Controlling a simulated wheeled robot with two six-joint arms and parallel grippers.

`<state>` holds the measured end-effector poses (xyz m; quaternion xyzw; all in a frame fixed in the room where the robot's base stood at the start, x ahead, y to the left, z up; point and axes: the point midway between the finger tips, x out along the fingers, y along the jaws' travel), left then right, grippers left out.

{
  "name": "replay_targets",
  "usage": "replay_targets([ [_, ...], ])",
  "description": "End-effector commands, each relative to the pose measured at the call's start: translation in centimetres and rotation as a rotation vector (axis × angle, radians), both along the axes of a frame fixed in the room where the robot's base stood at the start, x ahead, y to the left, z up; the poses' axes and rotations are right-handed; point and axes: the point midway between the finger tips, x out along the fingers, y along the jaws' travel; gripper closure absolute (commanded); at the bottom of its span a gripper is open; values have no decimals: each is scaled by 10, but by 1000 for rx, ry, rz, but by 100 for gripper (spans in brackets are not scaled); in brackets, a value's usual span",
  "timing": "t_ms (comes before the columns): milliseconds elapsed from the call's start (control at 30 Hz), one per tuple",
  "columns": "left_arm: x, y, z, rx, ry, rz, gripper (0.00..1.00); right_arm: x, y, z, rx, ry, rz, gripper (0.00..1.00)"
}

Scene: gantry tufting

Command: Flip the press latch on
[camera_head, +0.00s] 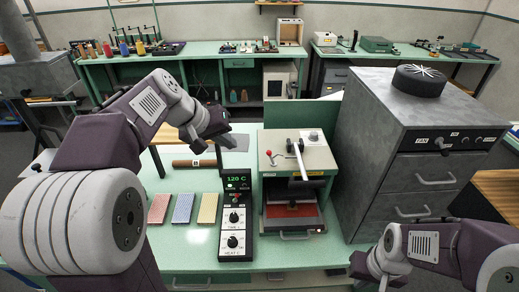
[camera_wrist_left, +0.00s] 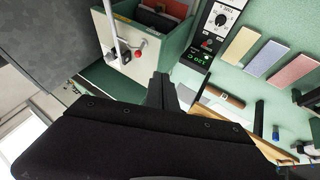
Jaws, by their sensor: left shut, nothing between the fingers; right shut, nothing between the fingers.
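The press (camera_head: 318,158) is a pale box-shaped machine with a red-lined opening at its front. On its top are a metal lever (camera_head: 299,160) and a small arm with a red ball knob (camera_head: 269,153). The red knob (camera_wrist_left: 139,54) and lever (camera_wrist_left: 113,28) also show in the left wrist view. Which of these is the latch, I cannot tell for sure. My left gripper (camera_head: 222,140) is shut and empty, left of the press and apart from it. Its dark fingers show in the left wrist view (camera_wrist_left: 161,90). My right gripper (camera_head: 368,268) is shut, low at the right, its fingertips unclear.
A black control box (camera_head: 236,215) reading 120 C stands left of the press. Red, blue and yellow pads (camera_head: 183,208) and a brown roll (camera_head: 194,163) lie on the green bench. A grey drawer cabinet (camera_head: 410,150) stands close to the press's right.

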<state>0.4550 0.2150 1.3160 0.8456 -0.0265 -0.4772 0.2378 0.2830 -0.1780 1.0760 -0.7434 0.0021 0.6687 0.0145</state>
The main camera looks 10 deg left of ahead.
Motion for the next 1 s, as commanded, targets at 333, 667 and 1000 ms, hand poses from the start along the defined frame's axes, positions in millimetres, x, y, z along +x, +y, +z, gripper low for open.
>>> replay_targets([
  [333,29,-16,-45,-2,8,-3,100,0,0,8,0,-1,0,100],
  [667,62,-48,-75,0,4,-5,100,0,0,28,0,-1,0,100],
  [1000,71,-64,-79,0,2,-1,100,0,0,35,0,-1,0,100],
])
